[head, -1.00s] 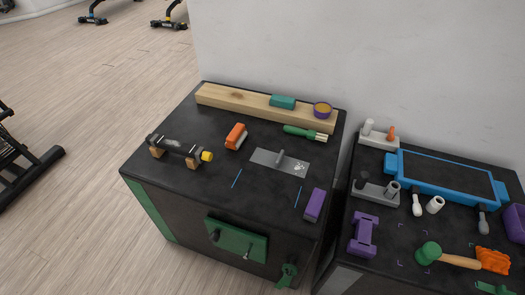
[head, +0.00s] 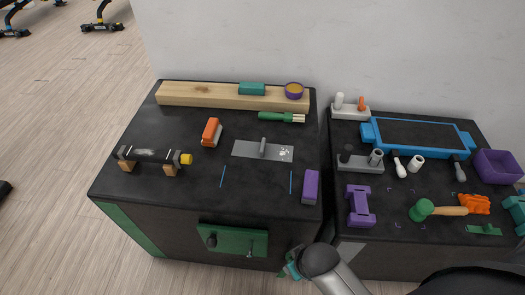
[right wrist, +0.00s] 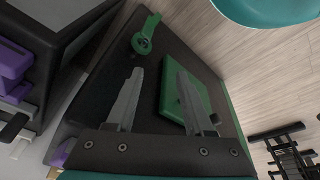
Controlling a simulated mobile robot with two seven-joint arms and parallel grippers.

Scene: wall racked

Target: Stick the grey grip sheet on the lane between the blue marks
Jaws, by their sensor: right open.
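The grey grip sheet (head: 244,150) lies flat on the left black bench top, with a small upright grey tab at its middle and white specks near its right end. In front of it, two thin blue marks stand apart, a left one (head: 222,176) and a right one (head: 291,182); the black lane (head: 256,182) between them is bare. My right gripper (right wrist: 160,72) is open and empty in the right wrist view, facing the bench's front side. In the head view my right arm reaches in low, in front of the bench. My left gripper is not in view.
A purple block (head: 311,187) stands right of the right mark. An orange-and-white brush (head: 211,131), a green brush (head: 275,116) and a black bar on wooden blocks (head: 150,155) lie around the sheet. A green panel (head: 233,240) is on the bench front. The right bench (head: 385,228) is crowded.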

